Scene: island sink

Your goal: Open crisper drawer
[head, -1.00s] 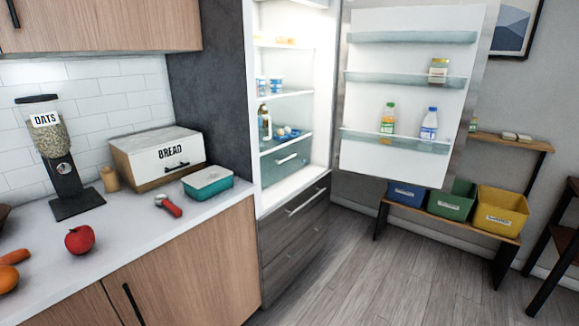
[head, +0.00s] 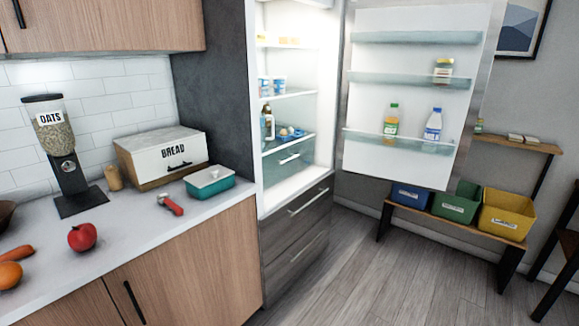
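The crisper drawer (head: 288,162) is the teal, see-through drawer at the bottom of the open fridge, with a light bar handle (head: 290,158) across its front. It looks shut under the lowest shelf. The fridge (head: 300,188) has its door (head: 400,108) swung wide open to the right. Neither of my grippers shows in the head view.
A low bench (head: 440,222) with bins stands behind the door. The floor (head: 370,272) before the fridge is clear.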

